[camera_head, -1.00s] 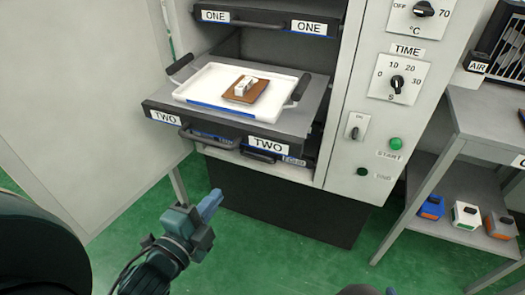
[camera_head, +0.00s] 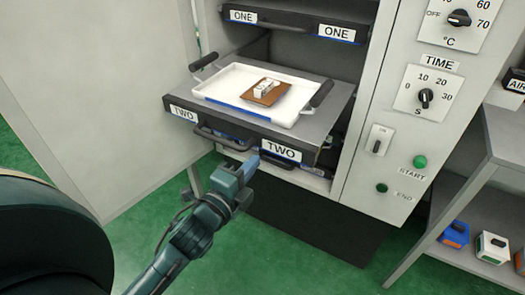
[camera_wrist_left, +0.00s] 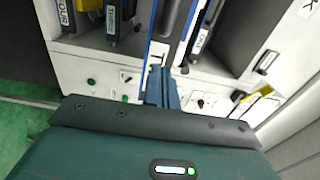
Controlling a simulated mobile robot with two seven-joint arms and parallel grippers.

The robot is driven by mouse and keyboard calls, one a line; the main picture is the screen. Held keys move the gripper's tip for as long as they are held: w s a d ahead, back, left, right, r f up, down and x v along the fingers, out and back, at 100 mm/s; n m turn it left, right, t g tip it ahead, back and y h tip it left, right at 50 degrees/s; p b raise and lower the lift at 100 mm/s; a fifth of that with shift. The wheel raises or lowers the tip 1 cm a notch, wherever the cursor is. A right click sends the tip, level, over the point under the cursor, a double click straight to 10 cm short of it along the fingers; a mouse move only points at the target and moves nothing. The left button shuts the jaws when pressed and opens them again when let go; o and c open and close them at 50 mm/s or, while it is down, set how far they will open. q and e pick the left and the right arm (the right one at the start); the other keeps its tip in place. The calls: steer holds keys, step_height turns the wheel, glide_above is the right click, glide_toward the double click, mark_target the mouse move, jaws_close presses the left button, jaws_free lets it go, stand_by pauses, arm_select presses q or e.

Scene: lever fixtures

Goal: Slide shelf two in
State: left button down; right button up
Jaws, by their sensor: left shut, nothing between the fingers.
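Shelf two (camera_head: 240,128) is a dark grey shelf that sticks out of the cabinet, with a TWO label at each end of its front and a dark bar handle. A white tray (camera_head: 228,88) with black handles sits on it and holds a brown board (camera_head: 266,92) with small white pieces. My left gripper (camera_head: 251,167) is shut and empty, just below and in front of the shelf's front edge near the right TWO label. Contact cannot be told. The shut fingers also show in the left wrist view (camera_wrist_left: 163,88), pointing at the cabinet front. My right gripper is not in view.
Shelf one (camera_head: 290,22) is pushed in above. A control panel (camera_head: 425,100) with a time dial and START button stands to the right. A cabinet door (camera_head: 90,90) hangs open at left. A grey rack (camera_head: 490,160) is at far right.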

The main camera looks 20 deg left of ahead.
mark_target(269, 145)
arm_select(q)
steer(key=w, duration=0.4)
steer(key=shift+w+d, duration=0.2)
steer(key=shift+w, duration=0.35)
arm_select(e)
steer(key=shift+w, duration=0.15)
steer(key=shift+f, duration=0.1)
